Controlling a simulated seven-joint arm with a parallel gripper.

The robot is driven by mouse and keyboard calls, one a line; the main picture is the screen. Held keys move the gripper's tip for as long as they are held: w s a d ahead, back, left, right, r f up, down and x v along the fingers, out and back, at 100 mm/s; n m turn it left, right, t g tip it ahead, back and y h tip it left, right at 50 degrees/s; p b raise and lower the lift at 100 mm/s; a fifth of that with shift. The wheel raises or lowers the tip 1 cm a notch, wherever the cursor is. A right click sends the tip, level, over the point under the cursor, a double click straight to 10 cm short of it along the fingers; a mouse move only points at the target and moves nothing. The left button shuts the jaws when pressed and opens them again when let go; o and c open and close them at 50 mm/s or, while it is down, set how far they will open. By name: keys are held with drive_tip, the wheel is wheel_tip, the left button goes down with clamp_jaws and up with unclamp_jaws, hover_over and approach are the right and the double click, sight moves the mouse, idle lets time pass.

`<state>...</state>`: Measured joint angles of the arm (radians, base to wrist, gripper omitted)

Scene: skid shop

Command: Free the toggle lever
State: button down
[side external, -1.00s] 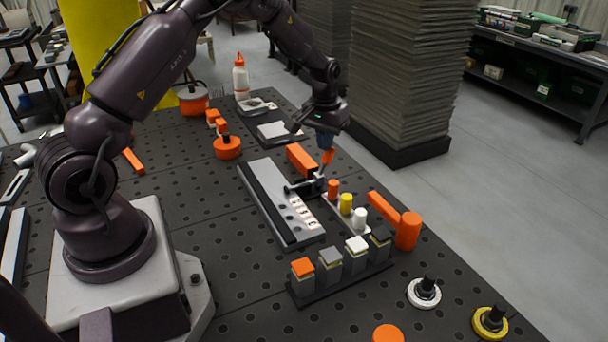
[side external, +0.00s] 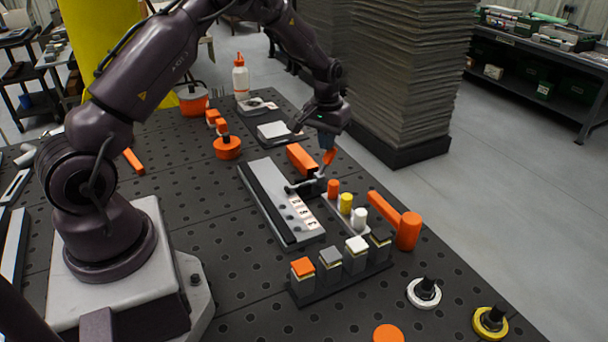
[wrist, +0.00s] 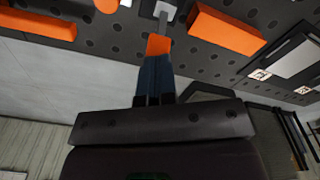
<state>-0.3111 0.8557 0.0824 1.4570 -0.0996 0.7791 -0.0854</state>
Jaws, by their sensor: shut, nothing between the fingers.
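A grey toggle lever (side external: 304,184) with a dark base sits at the right edge of a long light grey plate (side external: 262,186) with a dark strip. In the wrist view a light grey piece (wrist: 165,11), which looks like part of the lever, shows just beyond my fingertips. My gripper (side external: 329,157) is shut and empty, its orange tips together, above and slightly behind the lever. It also shows in the wrist view (wrist: 158,45). I cannot tell whether the tips touch the lever.
An orange block (side external: 301,158) lies just left of my gripper. Orange, yellow and white pegs (side external: 346,204) stand in front of it. An orange hammer-shaped piece (side external: 407,230) lies to the right. A rack of several capped blocks (side external: 330,284) stands nearer. Tall grey stacks (side external: 405,80) rise behind.

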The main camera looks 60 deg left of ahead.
drive_tip(key=s+f, duration=0.2)
drive_tip(key=s, duration=0.1)
drive_tip(key=shift+a+g, duration=0.2)
drive_tip(key=shift+g, duration=0.2)
wheel_tip(320, 180, up, 7)
drive_tip(key=shift+w+d, duration=0.15)
drive_tip(key=shift+w, duration=0.15)
drive_tip(key=shift+r, duration=0.1)
drive_tip(key=s+d+r+m+t, duration=0.3)
drive_tip(key=s+d+r, duration=0.5)
drive_tip(key=s, duration=0.4)
drive_tip(key=s+d+r+m+t, duration=0.2)
drive_tip(key=s+d+r+m, duration=0.1)
drive_tip(key=s+d+r, duration=0.6)
drive_tip(key=s+r, duration=0.1)
drive_tip(key=s, duration=0.2)
drive_tip(key=shift+d+r+t, duration=0.25)
drive_tip(key=shift+d+t, duration=0.05)
drive_tip(key=shift+t, duration=0.1)
drive_tip(key=c, duration=1.8)
unclamp_jaws()
